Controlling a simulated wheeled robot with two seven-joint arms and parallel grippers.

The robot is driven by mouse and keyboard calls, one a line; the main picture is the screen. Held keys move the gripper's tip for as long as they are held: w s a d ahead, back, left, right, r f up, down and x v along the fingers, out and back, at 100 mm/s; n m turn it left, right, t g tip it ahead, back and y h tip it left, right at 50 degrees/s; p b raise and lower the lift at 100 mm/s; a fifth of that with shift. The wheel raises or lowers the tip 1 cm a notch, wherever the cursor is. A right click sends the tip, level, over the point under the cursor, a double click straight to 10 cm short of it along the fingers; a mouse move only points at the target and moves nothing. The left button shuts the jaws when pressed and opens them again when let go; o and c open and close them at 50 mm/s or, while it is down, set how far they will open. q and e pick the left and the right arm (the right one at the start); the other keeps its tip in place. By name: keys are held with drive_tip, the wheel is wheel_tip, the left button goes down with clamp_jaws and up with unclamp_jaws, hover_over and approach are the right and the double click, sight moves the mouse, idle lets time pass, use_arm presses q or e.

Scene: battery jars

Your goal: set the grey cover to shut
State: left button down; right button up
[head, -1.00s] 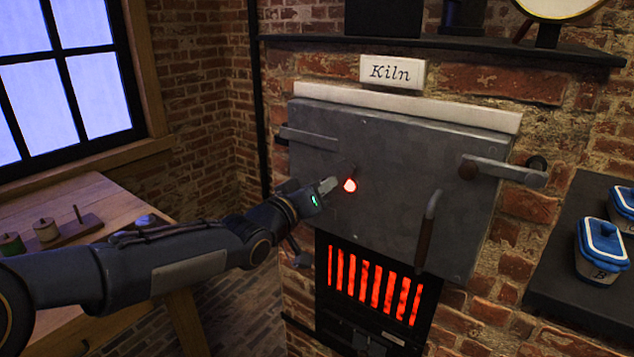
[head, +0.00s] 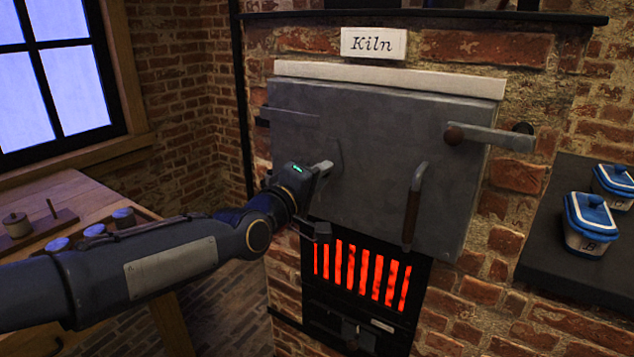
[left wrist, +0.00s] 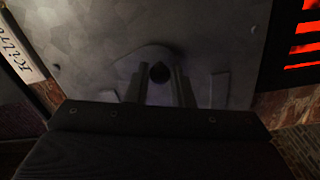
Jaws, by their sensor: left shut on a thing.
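The grey cover (left wrist: 148,53) is a small rounded metal plate on the face of the kiln door (head: 385,130). In the wrist view a dark knob (left wrist: 160,73) on it sits between the two fingers of my left gripper (left wrist: 160,82). In the head view my left gripper (head: 324,169) is at the left part of the door, shut on the knob. The edge of the cover (head: 339,151) shows just above the fingertips. No glow from the peephole shows; the gripper and cover block that spot. My right gripper is out of view.
A door handle (head: 413,208) and a latch bar (head: 492,138) stick out at the right of the door. A glowing grate (head: 360,275) lies below. Blue-lidded jars (head: 588,222) stand on a dark shelf at right. A wooden table (head: 70,198) is at left.

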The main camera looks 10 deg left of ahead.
use_arm(q)
drive_tip(key=shift+d, duration=0.1)
idle(0.5)
drive_tip(key=c, duration=1.3)
unclamp_jaws()
drive_tip(key=shift+o, duration=0.2)
drive_tip(key=v, duration=0.8)
